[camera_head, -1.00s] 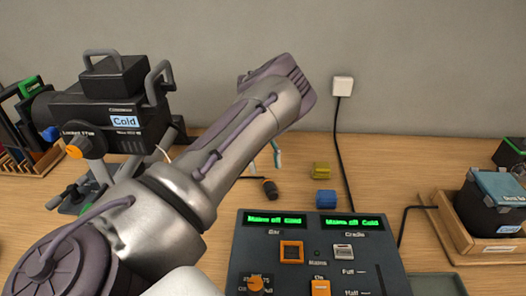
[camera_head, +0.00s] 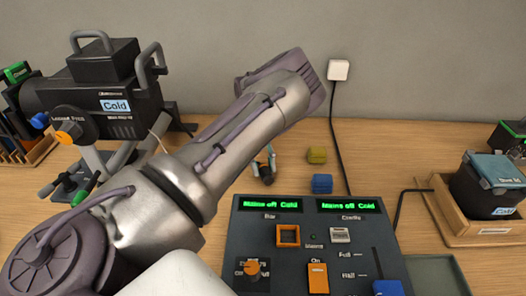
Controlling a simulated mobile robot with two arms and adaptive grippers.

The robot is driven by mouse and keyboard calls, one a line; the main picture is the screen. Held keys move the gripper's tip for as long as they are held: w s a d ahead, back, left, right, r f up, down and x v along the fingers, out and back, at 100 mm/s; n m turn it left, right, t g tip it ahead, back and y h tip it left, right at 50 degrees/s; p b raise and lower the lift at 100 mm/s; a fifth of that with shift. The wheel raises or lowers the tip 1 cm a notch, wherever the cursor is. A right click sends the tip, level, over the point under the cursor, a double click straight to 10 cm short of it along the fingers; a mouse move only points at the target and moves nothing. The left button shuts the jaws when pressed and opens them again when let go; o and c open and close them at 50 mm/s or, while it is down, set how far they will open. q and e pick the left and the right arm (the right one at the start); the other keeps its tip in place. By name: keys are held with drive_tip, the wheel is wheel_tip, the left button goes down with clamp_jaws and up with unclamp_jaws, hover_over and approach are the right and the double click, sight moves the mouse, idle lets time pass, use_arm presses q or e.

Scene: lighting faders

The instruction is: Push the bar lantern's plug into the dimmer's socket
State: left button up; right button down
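The dimmer (camera_head: 372,250) is a dark grey desk unit at lower centre, with two green displays reading "Mains off Cold". Under "Bar" is an orange-framed square socket (camera_head: 288,236); under "Cradle" is a pale grey one (camera_head: 340,236). The black lantern (camera_head: 60,93), tagged "Cold", stands on the left. A small dark plug (camera_head: 265,174) lies on the table behind the dimmer. My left arm crosses the middle, and its gripper (camera_head: 263,168) points down at the plug, fingertips on either side of it. Whether they touch it is too small to tell. My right gripper is out of view.
A yellow block (camera_head: 316,155) and a blue block (camera_head: 322,183) lie behind the dimmer. A black cable (camera_head: 341,135) runs from a white wall box (camera_head: 338,70). A wooden tray (camera_head: 452,230) holding a black unit (camera_head: 485,192) stands at right.

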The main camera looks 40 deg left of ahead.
sight(267, 172)
use_arm(q)
drive_tip(key=c, duration=0.4)
drive_tip(key=shift+r+p, duration=1.65)
drive_tip(key=shift+r, duration=0.9)
clamp_jaws()
drive_tip(key=shift+f, duration=0.1)
wheel_tip(267, 172, down, 6)
drive_tip(key=b, duration=0.4)
drive_tip(key=shift+r, duration=0.2)
drive_tip(key=p+v, duration=0.1)
drive_tip(key=v, duration=0.2)
drive_tip(key=shift+d, duration=0.15)
drive_tip(key=shift+a+r, duration=0.3)
drive_tip(key=shift+r, duration=0.25)
drive_tip(key=shift+w, duration=0.1)
